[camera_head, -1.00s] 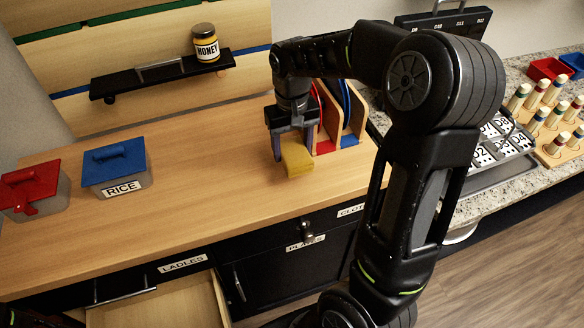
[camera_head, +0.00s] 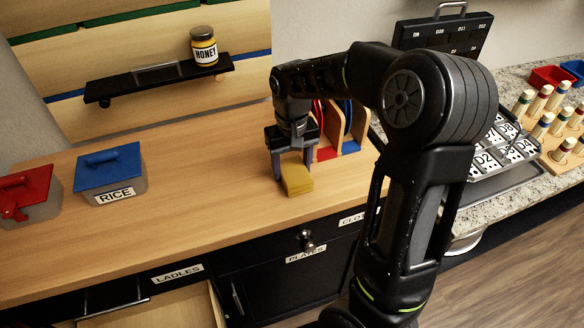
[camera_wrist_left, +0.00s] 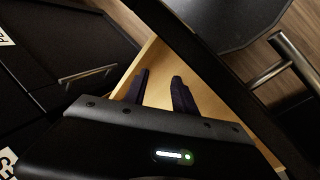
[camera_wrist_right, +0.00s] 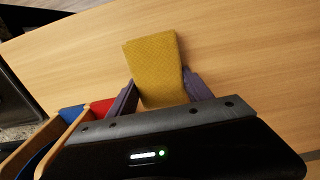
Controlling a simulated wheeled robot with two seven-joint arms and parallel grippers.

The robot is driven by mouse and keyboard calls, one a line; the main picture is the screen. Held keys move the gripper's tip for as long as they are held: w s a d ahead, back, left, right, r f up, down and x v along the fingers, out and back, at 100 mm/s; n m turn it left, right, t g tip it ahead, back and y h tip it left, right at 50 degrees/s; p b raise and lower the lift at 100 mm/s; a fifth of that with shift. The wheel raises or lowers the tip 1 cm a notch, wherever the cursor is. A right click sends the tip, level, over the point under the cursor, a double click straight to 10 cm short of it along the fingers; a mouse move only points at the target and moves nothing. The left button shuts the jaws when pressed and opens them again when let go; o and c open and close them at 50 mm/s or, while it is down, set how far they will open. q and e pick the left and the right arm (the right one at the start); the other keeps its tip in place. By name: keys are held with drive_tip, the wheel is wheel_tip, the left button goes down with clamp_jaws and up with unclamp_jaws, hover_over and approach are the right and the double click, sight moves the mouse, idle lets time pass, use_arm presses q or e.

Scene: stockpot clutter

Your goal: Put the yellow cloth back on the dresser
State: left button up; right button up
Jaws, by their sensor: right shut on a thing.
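The yellow cloth (camera_head: 297,181) is a folded block at the dresser top (camera_head: 215,190), left of the plate rack. My right gripper (camera_head: 292,168) points down from above and is shut on the cloth. In the right wrist view the cloth (camera_wrist_right: 156,68) sits between the two fingers (camera_wrist_right: 158,92) and reaches out past their tips. I cannot tell whether its underside touches the wood. My left gripper (camera_wrist_left: 160,90) shows only in the left wrist view. Its fingers are apart with nothing between them, over the open ladles drawer (camera_wrist_left: 150,65).
A rack (camera_head: 352,144) with red and blue plates stands just behind the right gripper. The rice box (camera_head: 112,174) and a red-lidded box (camera_head: 28,198) stand at left. A honey jar (camera_head: 204,46) is on the wall shelf (camera_head: 160,79). The dresser's middle is clear.

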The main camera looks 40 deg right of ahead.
sight(292, 166)
drive_tip(key=shift+f, duration=0.15)
drive_tip(key=o, duration=1.5)
drive_tip(key=shift+c, duration=0.2)
wheel_tip(292, 166, up, 11)
drive_tip(key=p, duration=0.7)
drive_tip(key=shift+f, duration=0.2)
drive_tip(key=shift+r, duration=0.85)
